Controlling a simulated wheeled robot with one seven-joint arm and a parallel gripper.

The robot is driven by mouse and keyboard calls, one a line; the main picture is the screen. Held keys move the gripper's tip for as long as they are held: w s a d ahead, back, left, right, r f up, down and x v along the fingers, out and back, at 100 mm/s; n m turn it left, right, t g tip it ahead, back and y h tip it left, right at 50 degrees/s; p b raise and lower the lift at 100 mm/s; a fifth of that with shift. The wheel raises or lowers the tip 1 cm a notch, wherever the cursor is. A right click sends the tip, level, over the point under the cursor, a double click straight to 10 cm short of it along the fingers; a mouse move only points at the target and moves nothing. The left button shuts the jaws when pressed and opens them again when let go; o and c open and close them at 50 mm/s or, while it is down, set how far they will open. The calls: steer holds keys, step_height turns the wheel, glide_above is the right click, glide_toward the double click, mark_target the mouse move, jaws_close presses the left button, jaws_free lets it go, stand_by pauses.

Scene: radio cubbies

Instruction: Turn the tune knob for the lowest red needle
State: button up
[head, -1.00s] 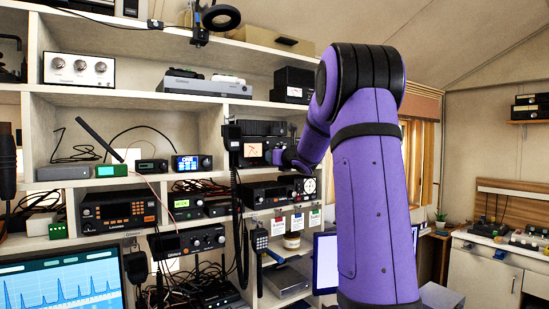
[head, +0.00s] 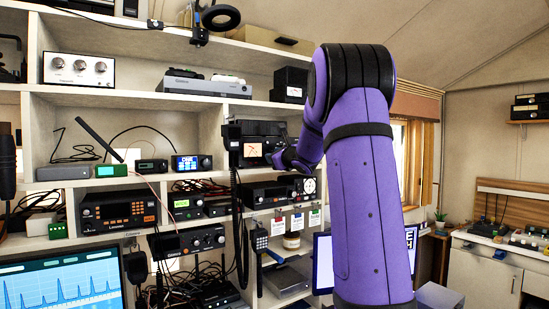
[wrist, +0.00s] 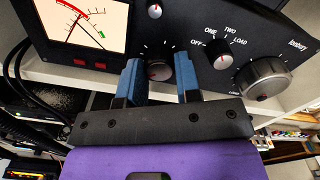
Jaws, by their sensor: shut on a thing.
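The tuner is a black-fronted unit with a lit cross-needle meter (wrist: 85,25), which also shows in the head view (head: 253,150). My gripper (wrist: 159,83) is shut on a dark round knob (wrist: 159,70) with a red mark, below the meter's right side. One blue finger stands on each side of it. The knob's label is not readable. In the head view my wrist hides the knob.
On the same panel are a small knob (wrist: 154,10), a selector (wrist: 221,55) marked OFF, ONE, TWO, LOAD, and a large silver knob (wrist: 264,80). A handset (head: 233,140) with a coiled cord hangs left of the tuner. A radio (head: 268,195) sits on the shelf below.

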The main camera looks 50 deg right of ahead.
steer(key=o, duration=0.9)
steer(key=v, duration=1)
steer(key=shift+s, duration=0.4)
